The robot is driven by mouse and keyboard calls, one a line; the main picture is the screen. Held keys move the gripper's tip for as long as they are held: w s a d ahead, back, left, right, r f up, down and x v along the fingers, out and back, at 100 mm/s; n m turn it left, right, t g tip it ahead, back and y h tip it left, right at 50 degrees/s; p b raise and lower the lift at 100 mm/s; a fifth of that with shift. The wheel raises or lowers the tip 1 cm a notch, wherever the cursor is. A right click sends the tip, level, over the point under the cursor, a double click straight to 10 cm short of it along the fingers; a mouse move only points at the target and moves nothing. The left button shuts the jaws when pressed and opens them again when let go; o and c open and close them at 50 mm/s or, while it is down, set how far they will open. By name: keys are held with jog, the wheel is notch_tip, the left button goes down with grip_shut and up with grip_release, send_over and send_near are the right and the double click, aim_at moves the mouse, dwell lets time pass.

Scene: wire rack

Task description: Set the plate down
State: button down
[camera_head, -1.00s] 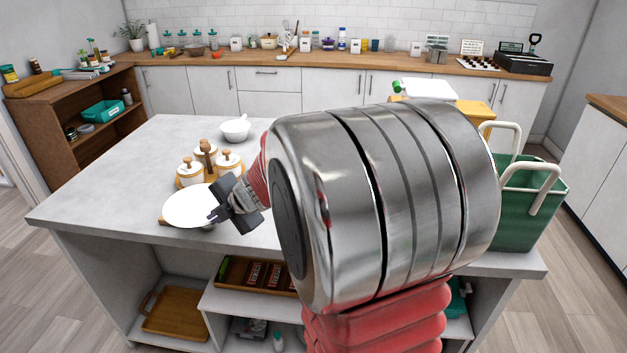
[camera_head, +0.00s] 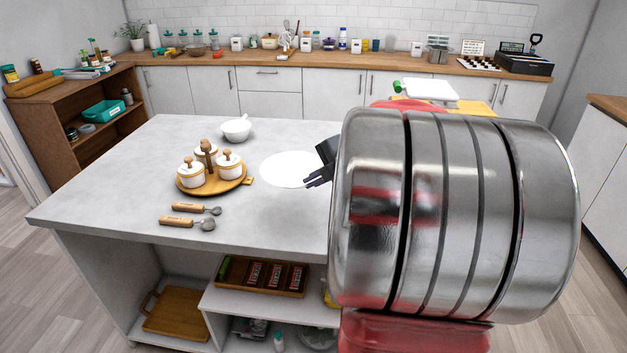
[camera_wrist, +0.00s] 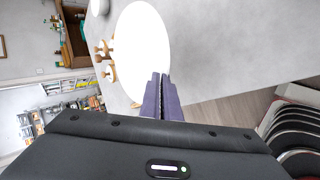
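The white plate (camera_head: 288,169) is a flat, bright disc over the middle of the grey island top, right of the wooden canister tray. It also shows in the wrist view (camera_wrist: 142,40), just beyond my fingertips. My gripper (camera_head: 312,182) is at the plate's right edge, its fingers close together on the rim. In the wrist view, the two fingers (camera_wrist: 160,76) are nearly parallel with only a narrow gap. The plate looks about level; I cannot tell how far above the island top (camera_head: 110,180) it is.
A round wooden tray (camera_head: 212,188) holds lidded white canisters left of the plate. A white bowl (camera_head: 236,130) stands behind it. Two wooden-handled utensils (camera_head: 188,222) lie near the front edge. My arm hides the island's right side.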

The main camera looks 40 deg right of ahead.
jog(key=shift+r, duration=0.2)
jog(key=shift+f, duration=7.25)
jog(key=shift+f, duration=0.3)
jog(key=shift+f, duration=0.35)
jog(key=c, duration=2.5)
grip_release()
jog(key=o, duration=0.5)
jog(key=shift+a, duration=0.1)
jog(key=shift+o, duration=0.3)
jog(key=shift+s+f, duration=0.1)
jog(key=shift+s+f, duration=0.1)
jog(key=shift+f, duration=0.05)
